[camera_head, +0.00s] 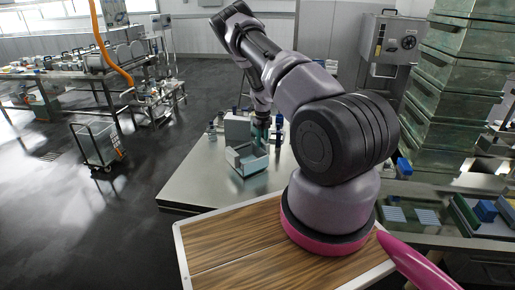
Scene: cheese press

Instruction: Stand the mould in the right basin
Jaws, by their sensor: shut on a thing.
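A small pale blue-grey open box (250,165), which looks like the basin unit, stands on the steel table beyond my base. My gripper (261,137) points down over the right part of this box. It is shut on a small teal thing (260,131), which looks like the mould. The mould appears roughly upright, its lower end at or just above the box's right side. I cannot tell whether it touches the box floor. The arm and gripper hide part of the box's right side.
The steel table (195,182) is clear to the left and front of the box. A grey box (237,128) stands behind it. Blue bottles stand left (212,133) and right (279,128). Green crates (455,90) are stacked at the right.

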